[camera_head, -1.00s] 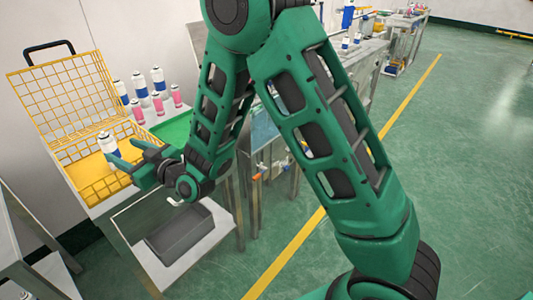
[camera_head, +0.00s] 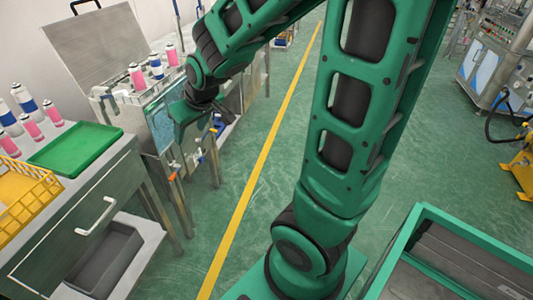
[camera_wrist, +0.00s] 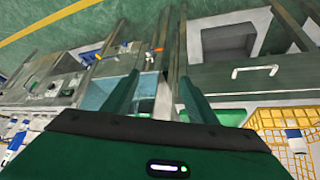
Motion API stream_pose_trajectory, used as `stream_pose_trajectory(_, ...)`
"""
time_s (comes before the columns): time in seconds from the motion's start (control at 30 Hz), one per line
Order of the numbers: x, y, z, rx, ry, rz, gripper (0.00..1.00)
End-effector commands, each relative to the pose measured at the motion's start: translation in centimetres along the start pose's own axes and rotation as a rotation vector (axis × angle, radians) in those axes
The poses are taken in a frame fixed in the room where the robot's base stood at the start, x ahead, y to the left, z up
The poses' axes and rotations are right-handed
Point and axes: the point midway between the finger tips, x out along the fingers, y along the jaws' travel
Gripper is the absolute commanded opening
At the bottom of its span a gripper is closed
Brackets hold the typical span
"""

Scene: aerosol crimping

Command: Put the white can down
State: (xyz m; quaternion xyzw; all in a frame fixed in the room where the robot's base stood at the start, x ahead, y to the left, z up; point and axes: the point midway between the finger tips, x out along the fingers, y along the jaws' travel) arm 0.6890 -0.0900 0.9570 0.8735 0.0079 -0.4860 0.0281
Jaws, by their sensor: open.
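A white can with a blue band (camera_wrist: 296,141) is in the yellow wire basket (camera_wrist: 268,118) at the lower right of the wrist view. In the head view only part of the basket (camera_head: 30,205) shows at the left edge, and that can is out of frame. My gripper (camera_wrist: 160,98) is open, with nothing between its two green fingers. In the head view my gripper (camera_head: 188,112) is over the front of the second bench, to the right of and apart from the basket; its fingertips are hard to make out there.
A green tray (camera_head: 76,147) lies on the near bench beside several white-and-blue cans (camera_head: 24,98) and pink cans (camera_head: 31,127). More cans (camera_head: 156,66) stand on the second bench by a raised metal lid (camera_head: 97,45). The green floor (camera_head: 255,190) is clear along the yellow line.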

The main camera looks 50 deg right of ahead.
Motion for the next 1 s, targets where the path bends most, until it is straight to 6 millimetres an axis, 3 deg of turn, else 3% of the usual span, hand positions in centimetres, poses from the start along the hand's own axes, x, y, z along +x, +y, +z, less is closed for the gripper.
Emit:
stream_pose_trajectory(0.03,-1.8,2.3,2.3,0.065,-0.056,0.03,0.53)
stream_pose_trajectory(0.1,-4.2,4.8,6.1,0.157,-0.153,0.065,0.53)
stream_pose_trajectory(0.2,-7.8,7.1,11.6,0.296,-0.286,0.1,0.53)
stream_pose_trajectory(0.3,-11.0,7.9,16.3,0.42,-0.398,0.116,0.53)
stream_pose_trajectory(0.43,-14.0,7.9,20.4,0.536,-0.5,0.121,0.53)
stream_pose_trajectory(0.6,-15.6,7.2,22.5,0.596,-0.556,0.119,0.53)
stream_pose_trajectory(1.0,-15.6,7.2,22.6,0.597,-0.559,0.118,0.53)
